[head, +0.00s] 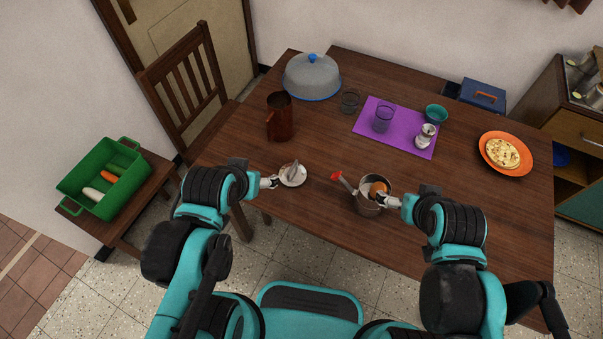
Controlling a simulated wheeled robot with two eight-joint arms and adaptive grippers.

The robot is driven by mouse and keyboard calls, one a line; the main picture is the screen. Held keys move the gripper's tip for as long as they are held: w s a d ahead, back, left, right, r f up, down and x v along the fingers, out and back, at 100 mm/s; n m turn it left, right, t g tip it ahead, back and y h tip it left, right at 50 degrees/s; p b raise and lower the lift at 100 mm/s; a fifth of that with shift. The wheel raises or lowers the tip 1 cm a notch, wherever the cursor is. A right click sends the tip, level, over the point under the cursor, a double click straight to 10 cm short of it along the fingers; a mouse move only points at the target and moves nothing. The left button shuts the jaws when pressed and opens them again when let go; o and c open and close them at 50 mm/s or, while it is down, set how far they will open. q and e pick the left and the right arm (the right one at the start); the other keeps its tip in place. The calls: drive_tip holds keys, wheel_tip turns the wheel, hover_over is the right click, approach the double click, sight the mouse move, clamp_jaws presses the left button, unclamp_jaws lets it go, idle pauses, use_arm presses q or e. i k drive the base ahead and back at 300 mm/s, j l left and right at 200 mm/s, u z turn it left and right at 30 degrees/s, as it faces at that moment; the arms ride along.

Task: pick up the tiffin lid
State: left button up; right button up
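A small round silver piece (293,176), which looks like the tiffin lid, lies on the table near its front edge, with a raised grey part across its middle. My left gripper (272,183) is low at its left edge; whether they touch is unclear. A steel pot (368,207) with a red-tipped handle stands to the right, with a brown-orange thing (378,188) at its mouth. My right gripper (383,199) is at the pot's right rim and hides part of it. Both grippers' fingers are too small to tell open from shut.
A brown jug (280,118), a grey dome cover (312,78) and a glass (350,101) stand farther back. A purple mat (366,129) holds a glass and a steel shaker. An orange plate (522,167) is at right. The table's middle is clear.

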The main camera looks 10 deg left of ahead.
sight(292, 175)
drive_tip(key=i+j+z, duration=0.2)
drive_tip(key=j, duration=0.2)
drive_tip(key=j+z, duration=0.15)
drive_tip(key=j, duration=0.25)
drive_tip(key=i+j+z, duration=0.2)
drive_tip(key=j, duration=0.25)
drive_tip(key=k, duration=0.1)
